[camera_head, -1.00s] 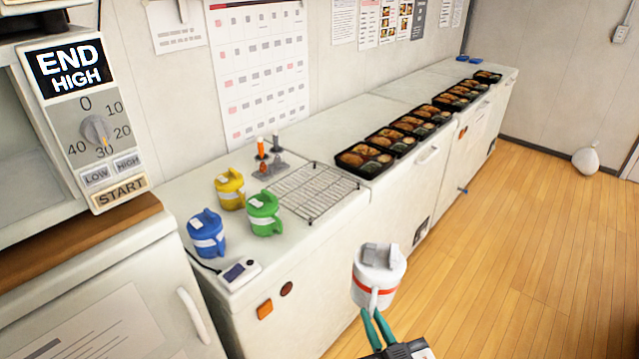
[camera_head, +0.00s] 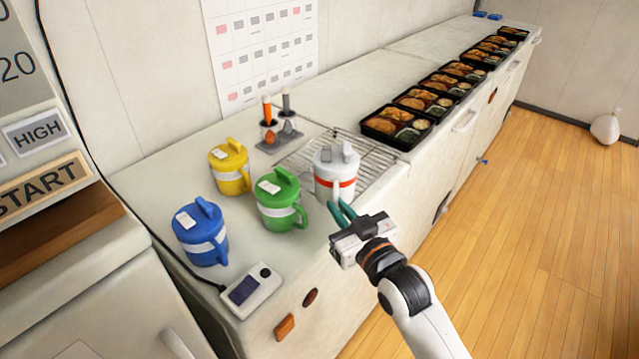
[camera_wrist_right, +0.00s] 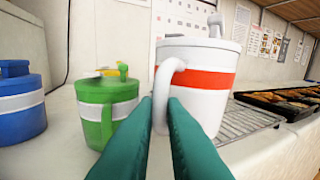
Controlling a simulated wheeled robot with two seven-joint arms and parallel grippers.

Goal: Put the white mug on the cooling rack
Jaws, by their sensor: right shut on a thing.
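The white mug (camera_head: 336,172) has a lid and a red band, and it is upright at the near left part of the cooling rack in the head view. My right gripper (camera_head: 341,208) is shut on its handle. The wrist view shows the mug (camera_wrist_right: 205,85) large, with the teal fingers (camera_wrist_right: 168,125) at the handle. The wire cooling rack (camera_head: 376,155) lies on the white counter, partly hidden behind the mug; it also shows in the wrist view (camera_wrist_right: 248,120). I cannot tell whether the mug touches the rack. My left gripper is not in view.
A green mug (camera_head: 279,204) stands close left of the white mug. A yellow mug (camera_head: 230,168) and a blue mug (camera_head: 201,235) stand farther left. A small device (camera_head: 252,290) is near the counter edge. Black bento trays (camera_head: 396,128) line the counter beyond the rack.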

